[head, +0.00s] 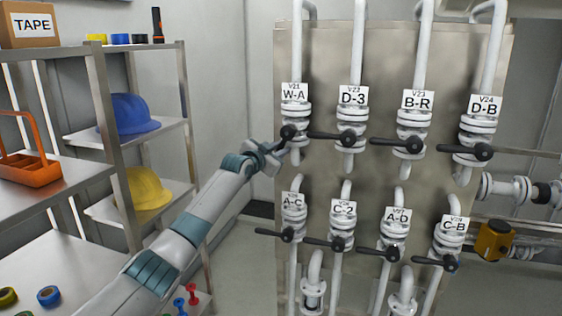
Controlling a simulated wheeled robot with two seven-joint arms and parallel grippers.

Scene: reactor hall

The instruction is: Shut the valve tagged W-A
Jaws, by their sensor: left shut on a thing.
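The valve tagged W-A (294,117) is at the top left of the panel, on a vertical white pipe, under its white tag (294,94). Its black lever (287,134) has its hub in front of the valve body. My left gripper (277,148) reaches in from the lower left and is shut on this lever, just below and left of the hub. The gripper hides much of the lever, so its exact angle is hard to tell. My right gripper is not in view.
The D-3 valve (353,113) is close on the right, its black lever (330,135) reaching left towards W-A. B-R (417,121) and D-B (482,128) follow. A-C (292,221) is below. Shelves with a blue helmet (127,114) stand left of my arm.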

